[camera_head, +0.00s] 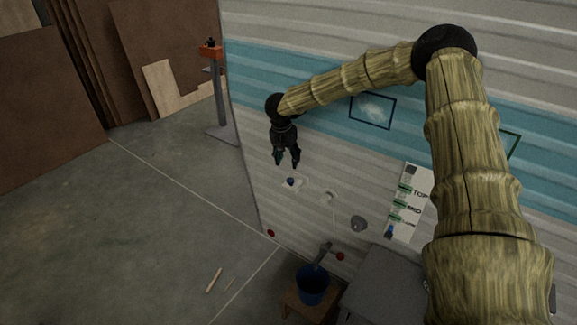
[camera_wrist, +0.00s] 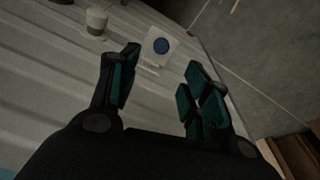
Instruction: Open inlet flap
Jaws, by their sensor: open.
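A white square inlet plate (camera_head: 296,185) with a round blue part (camera_head: 291,182) is on the lower camper wall. In the wrist view the plate (camera_wrist: 151,57) and its blue disc (camera_wrist: 161,46) show beyond the fingertips, near the wall's edge. A small pale lip shows at the plate's lower side; I cannot tell whether the blue disc is the flap itself. My gripper (camera_head: 287,161) is open and empty, pointing down just above the plate in the head view. In the wrist view my gripper (camera_wrist: 163,60) has its fingers apart, with the plate between and beyond them.
A white round cap (camera_head: 327,197) and a grey round fitting (camera_head: 358,223) are on the wall right of the plate. A labelled panel (camera_head: 408,203) is further right. A blue bucket (camera_head: 311,285) stands on a wooden stool below. The floor to the left is mostly clear.

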